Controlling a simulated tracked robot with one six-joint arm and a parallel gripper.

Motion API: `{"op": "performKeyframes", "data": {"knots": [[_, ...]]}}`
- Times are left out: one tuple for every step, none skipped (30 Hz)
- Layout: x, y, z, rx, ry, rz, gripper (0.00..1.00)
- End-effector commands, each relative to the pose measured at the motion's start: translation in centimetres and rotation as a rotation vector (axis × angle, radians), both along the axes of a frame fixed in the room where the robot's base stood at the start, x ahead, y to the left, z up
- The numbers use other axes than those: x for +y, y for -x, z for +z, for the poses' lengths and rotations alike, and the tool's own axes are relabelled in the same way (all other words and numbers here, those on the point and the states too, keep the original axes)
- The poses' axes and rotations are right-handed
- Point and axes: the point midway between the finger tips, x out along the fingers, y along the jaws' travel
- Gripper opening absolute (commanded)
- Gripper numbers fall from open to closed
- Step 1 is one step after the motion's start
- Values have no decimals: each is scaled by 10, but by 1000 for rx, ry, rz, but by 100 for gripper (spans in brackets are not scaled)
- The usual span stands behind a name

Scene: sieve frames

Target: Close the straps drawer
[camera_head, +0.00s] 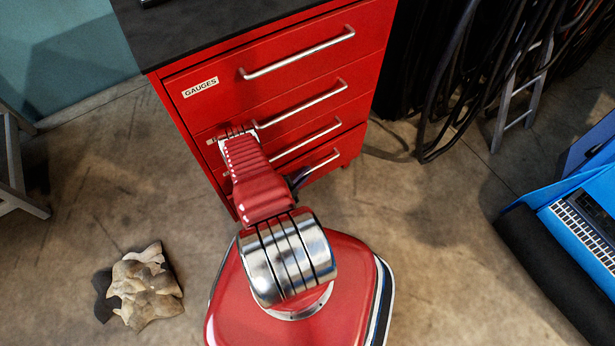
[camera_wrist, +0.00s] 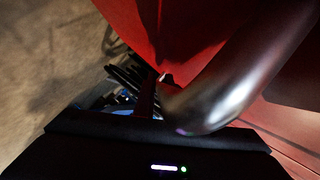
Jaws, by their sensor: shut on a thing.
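The red drawer cabinet (camera_head: 215,120) stands at the top centre of the head view, with several drawers one above another. The top drawer's label (camera_head: 200,87) reads GAUGES. My arm covers the left part of the lower drawers, so I cannot read a straps label. The lowest visible handle (camera_head: 322,163) is just right of my arm. In the wrist view a thick metal handle (camera_wrist: 235,85) crosses close in front of a red surface. My gripper (camera_wrist: 160,115) is shut on this handle; its fingertips are dark and partly hidden. I cannot tell how far that drawer stands out.
A crumpled tan cloth-like heap (camera_head: 146,286) lies on the floor at left. Black hoses (camera_head: 450,90) hang at upper right. A blue case with a keyboard-like panel (camera_head: 585,225) is at right. Open floor (camera_head: 420,240) lies right of my base.

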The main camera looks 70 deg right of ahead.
Motion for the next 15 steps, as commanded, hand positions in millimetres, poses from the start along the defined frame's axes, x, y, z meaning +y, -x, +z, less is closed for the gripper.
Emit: {"op": "performKeyframes", "data": {"knots": [[-4,-6,-2,-3,-4,2,0],[-7,-9,-2,-2,-4,2,0],[-9,-12,-2,-2,-6,2,0],[-11,-14,-2,-2,-6,2,0],[-12,-15,-2,-2,-6,2,0],[-13,-16,-2,-1,-7,2,0],[-13,-17,-2,-1,-7,2,0],[-14,-17,-2,-1,-7,2,0],[-14,-17,-2,-1,-7,3,0],[-14,-17,-2,-2,-8,4,0],[-14,-17,-2,-3,-7,4,0],[-14,-18,-2,-3,-7,5,0],[-14,-18,-2,-3,-7,5,0],[-15,-18,-2,-4,-7,5,11],[-15,-18,-2,-4,-7,5,14]]}}
